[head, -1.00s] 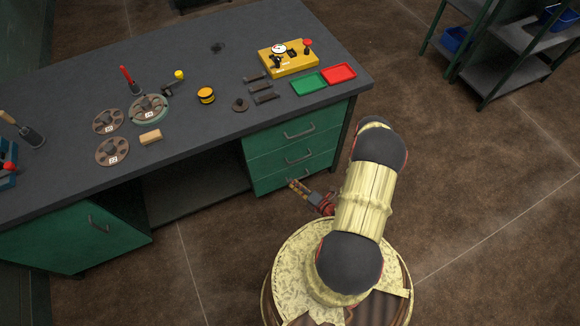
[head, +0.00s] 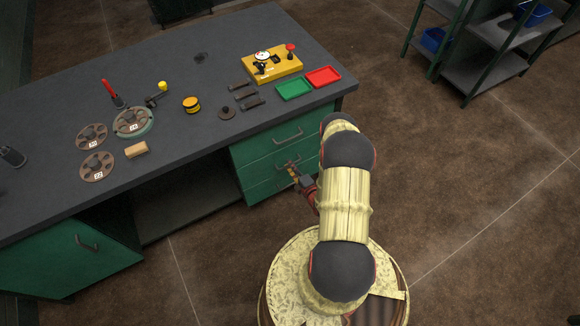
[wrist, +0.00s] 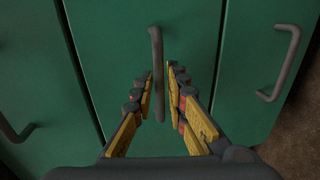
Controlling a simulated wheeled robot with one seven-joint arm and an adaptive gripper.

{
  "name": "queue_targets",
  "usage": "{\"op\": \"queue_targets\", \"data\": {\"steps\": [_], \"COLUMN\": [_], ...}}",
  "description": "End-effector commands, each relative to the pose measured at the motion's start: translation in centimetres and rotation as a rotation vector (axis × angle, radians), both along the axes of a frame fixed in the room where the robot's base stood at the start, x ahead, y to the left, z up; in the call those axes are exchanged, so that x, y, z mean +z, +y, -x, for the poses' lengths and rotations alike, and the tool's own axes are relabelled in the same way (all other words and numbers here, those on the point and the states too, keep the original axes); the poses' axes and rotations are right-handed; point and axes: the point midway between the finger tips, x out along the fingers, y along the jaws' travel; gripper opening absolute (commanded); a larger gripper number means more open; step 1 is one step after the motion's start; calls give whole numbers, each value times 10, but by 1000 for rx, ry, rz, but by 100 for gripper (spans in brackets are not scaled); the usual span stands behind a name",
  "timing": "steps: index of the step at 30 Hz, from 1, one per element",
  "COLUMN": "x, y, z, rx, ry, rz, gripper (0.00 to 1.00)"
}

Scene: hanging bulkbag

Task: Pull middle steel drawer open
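The middle steel drawer (head: 262,173) is a green front in the bench's right-hand cabinet, and it looks closed. In the wrist view its front (wrist: 110,45) fills the centre, with its grey bar handle (wrist: 156,50) standing upright in the picture. My gripper (wrist: 160,80) is open, with one finger on each side of the lower part of this handle. Gaps show between handle and fingers at the tips; contact lower down is unclear. In the head view my gripper (head: 291,166) is at the middle drawer and partly covers its handle.
The top drawer's handle (head: 288,137) is above, and neighbouring handles show at left (wrist: 15,132) and right (wrist: 280,65) in the wrist view. The dark bench top (head: 190,65) overhangs nearby, carrying trays and tools. Open floor (head: 470,200) lies to the right.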

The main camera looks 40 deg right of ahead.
Motion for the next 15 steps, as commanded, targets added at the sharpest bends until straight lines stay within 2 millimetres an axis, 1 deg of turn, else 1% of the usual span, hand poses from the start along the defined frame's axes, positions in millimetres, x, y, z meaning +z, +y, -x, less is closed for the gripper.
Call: {"op": "queue_targets", "data": {"steps": [3, 10, 15], "x": [-1, -1, -1], "y": [0, -1, -1], "z": [-5, -5, -5], "rx": [1, 0, 1], "ry": [1, 1, 1], "rz": [0, 0, 0], "gripper": [15, 15, 6]}}
